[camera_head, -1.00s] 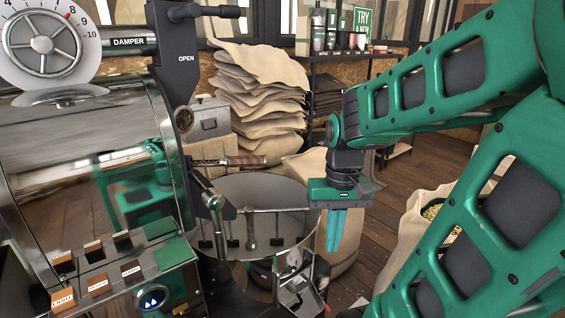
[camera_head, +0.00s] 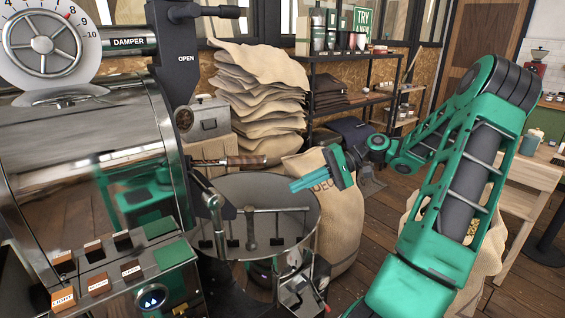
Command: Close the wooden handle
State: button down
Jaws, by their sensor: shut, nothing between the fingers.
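The wooden handle (camera_head: 246,161) is a short brown grip on a metal rod. It sticks out to the right, roughly level, from the front of the roaster (camera_head: 90,140), above the round cooling tray (camera_head: 310,212). My gripper (camera_head: 292,186) has teal fingers that are shut and empty. They point left toward the roaster, a little right of and below the handle's end in the picture, above the tray's rim. A gap shows between the fingertips and the handle; its depth is hard to tell.
Stacked burlap sacks (camera_head: 262,90) and a metal box (camera_head: 208,118) stand behind the handle. A full sack (camera_head: 340,215) stands right of the tray, behind my gripper. A black lever arm (camera_head: 214,208) rises at the tray's left. A shelf (camera_head: 350,98) stands at the back.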

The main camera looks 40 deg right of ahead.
jog(key=s+d+r+t+y, duration=0.3)
jog(key=s+d+r+t, duration=0.1)
jog(key=d+r, duration=0.4)
jog(key=x, duration=1.3)
jog(key=shift+w+f, duration=0.3)
jog(key=shift+f, duration=0.15)
jog(key=shift+a, duration=0.1)
